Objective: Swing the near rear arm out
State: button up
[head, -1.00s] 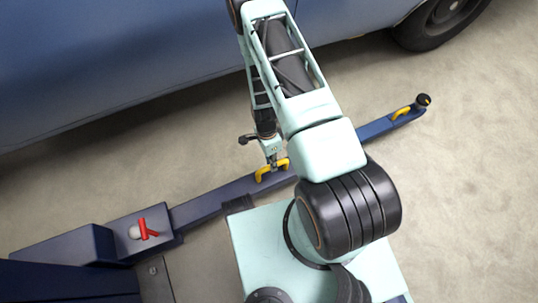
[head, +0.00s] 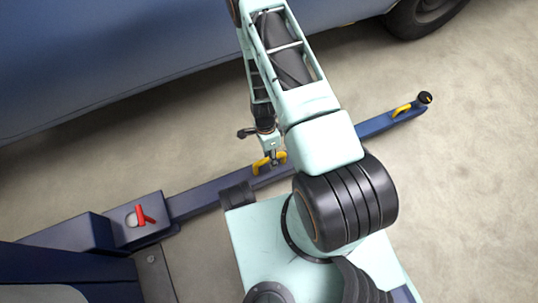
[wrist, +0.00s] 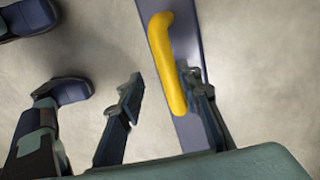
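The near rear arm is a long blue beam (head: 205,195) just above the floor, running from a blue post base at the left to a black round pad (head: 424,97) at its far right end. A yellow handle (head: 262,163) stands on its middle, and a second yellow handle (head: 402,109) is near the pad. My gripper (head: 272,160) is at the middle handle. In the wrist view my gripper (wrist: 163,92) is open, with its fingers apart. The yellow handle (wrist: 165,50) lies between them, close to the right finger; contact is unclear.
A blue car body (head: 110,60) spans the top, with a dark wheel (head: 425,15) at upper right. A red lever (head: 145,215) sits on the blue box at the beam's left end. Bare floor (head: 460,170) is clear at the right.

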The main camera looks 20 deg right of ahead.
jog(key=shift+w, duration=0.1)
dwell(0.4)
jog(key=shift+w+r, duration=0.15)
jog(key=shift+r, duration=0.3)
jog(key=v, duration=1.1)
jog(key=shift+s, duration=0.25)
